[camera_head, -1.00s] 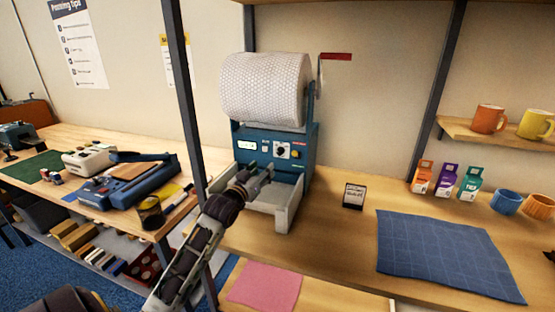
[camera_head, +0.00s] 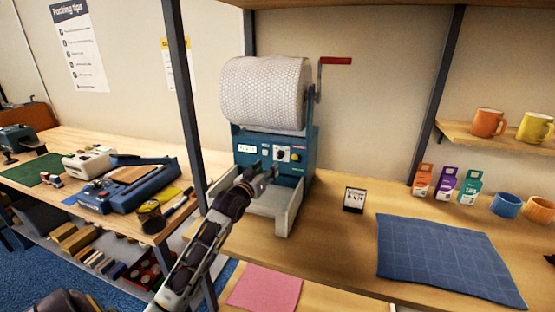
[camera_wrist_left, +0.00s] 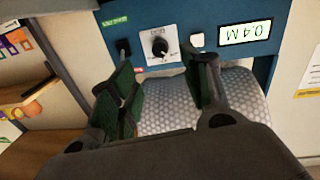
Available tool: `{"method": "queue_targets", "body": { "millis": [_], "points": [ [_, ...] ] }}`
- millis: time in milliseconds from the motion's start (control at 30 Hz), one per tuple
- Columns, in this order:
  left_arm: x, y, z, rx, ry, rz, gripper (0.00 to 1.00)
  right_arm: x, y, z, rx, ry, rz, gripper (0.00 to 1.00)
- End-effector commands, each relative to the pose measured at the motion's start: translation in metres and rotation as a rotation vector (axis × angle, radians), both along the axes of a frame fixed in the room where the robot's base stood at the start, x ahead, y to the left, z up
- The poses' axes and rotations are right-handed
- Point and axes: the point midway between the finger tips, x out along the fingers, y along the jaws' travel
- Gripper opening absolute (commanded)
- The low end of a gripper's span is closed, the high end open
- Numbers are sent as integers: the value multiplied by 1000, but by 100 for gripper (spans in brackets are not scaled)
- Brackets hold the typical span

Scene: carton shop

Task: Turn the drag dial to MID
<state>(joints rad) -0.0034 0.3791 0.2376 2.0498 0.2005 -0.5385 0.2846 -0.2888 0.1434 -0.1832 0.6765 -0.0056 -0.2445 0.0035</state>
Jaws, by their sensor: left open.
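The drag dial (camera_head: 283,155) is a dark round knob on a white plate, on the blue front panel of the bubble-wrap machine (camera_head: 305,145). It also shows in the left wrist view (camera_wrist_left: 159,46), straight ahead of the fingers and apart from them. Its setting marks are too small to read. My left gripper (camera_head: 267,172) is open and empty, just in front of and below the panel. Its two fingers show in the wrist view (camera_wrist_left: 160,80) with green inner pads. My right gripper is not in view.
A display (camera_wrist_left: 250,31) reading 0.4 M and a white button (camera_wrist_left: 197,40) sit beside the dial. The bubble-wrap roll (camera_head: 265,92) with a red-handled crank (camera_head: 336,61) is above. A grey tray (camera_head: 284,212) lies below.

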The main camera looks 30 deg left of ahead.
Motion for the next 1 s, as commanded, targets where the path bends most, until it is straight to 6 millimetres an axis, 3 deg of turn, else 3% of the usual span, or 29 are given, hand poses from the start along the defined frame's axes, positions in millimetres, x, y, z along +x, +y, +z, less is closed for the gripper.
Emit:
{"method": "queue_targets", "body": {
  "millis": [333, 667, 1000],
  "points": [
    [29, 4, 1, 0, -2, 0, 48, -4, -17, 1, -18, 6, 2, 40],
    [55, 8, 0, 0, 0, 0, 48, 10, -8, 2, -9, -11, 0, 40],
    [82, 12, 1, 0, -1, 0, 48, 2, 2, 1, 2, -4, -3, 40]
  ]
}}
